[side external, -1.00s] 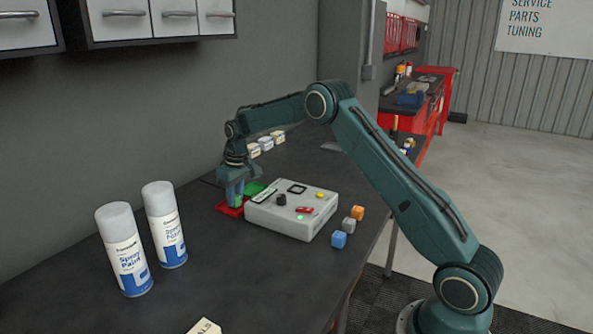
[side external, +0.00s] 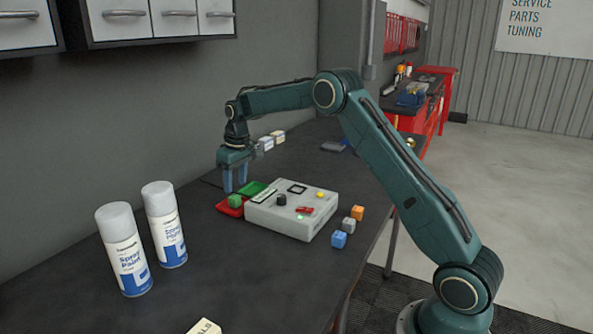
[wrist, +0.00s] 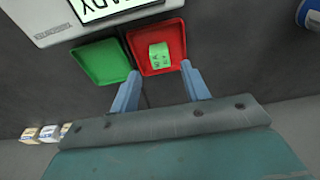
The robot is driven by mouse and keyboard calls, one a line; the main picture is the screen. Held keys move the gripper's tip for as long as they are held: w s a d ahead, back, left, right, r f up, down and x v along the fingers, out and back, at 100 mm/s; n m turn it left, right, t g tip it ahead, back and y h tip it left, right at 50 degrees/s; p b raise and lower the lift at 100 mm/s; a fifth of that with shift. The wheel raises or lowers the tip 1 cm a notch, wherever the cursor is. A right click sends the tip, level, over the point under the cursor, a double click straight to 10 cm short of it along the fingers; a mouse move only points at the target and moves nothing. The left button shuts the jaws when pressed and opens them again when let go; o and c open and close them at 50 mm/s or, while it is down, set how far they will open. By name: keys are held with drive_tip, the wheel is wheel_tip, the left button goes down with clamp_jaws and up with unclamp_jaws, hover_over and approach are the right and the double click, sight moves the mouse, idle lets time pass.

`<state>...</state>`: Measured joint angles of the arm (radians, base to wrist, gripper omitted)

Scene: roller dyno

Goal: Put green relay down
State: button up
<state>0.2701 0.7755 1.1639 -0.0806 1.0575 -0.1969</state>
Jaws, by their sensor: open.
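The green relay (side external: 235,201) is a small green block lying in the red tray (side external: 222,208), beside the grey tester box. In the wrist view the relay (wrist: 160,55) sits inside the red tray (wrist: 176,30), near its middle. My gripper (side external: 235,190) is open and empty. It hangs just above the red tray, with its blue fingers apart from the relay. In the wrist view my gripper's fingertips (wrist: 160,70) show on either side below the relay. A green tray (wrist: 97,62) lies next to the red one and looks empty.
The grey tester box (side external: 290,212) stands right of the trays. Blue, grey and orange cubes (side external: 339,239) sit at its right. Two spray cans (side external: 125,250) stand at the left front. White-topped small blocks (side external: 267,143) lie behind my gripper.

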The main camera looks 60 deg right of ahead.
wheel_tip(320, 180, up, 7)
drive_tip(key=s, duration=0.1)
idle(0.7)
drive_tip(key=s+a+r+t, duration=0.1)
drive_tip(key=s+a+r, duration=0.45)
drive_tip(key=s, duration=0.35)
drive_tip(key=s+a+r+t, duration=0.1)
drive_tip(key=s+a+r, duration=0.45)
drive_tip(key=s, duration=0.45)
drive_tip(key=s+a+f+t, duration=0.1)
drive_tip(key=s+a+f, duration=0.1)
drive_tip(key=s, duration=0.8)
drive_tip(key=s+a+f, duration=0.2)
drive_tip(key=s+f, duration=0.1)
drive_tip(key=s, duration=0.8)
drive_tip(key=shift+f+t, duration=0.2)
drive_tip(key=shift+t, duration=0.2)
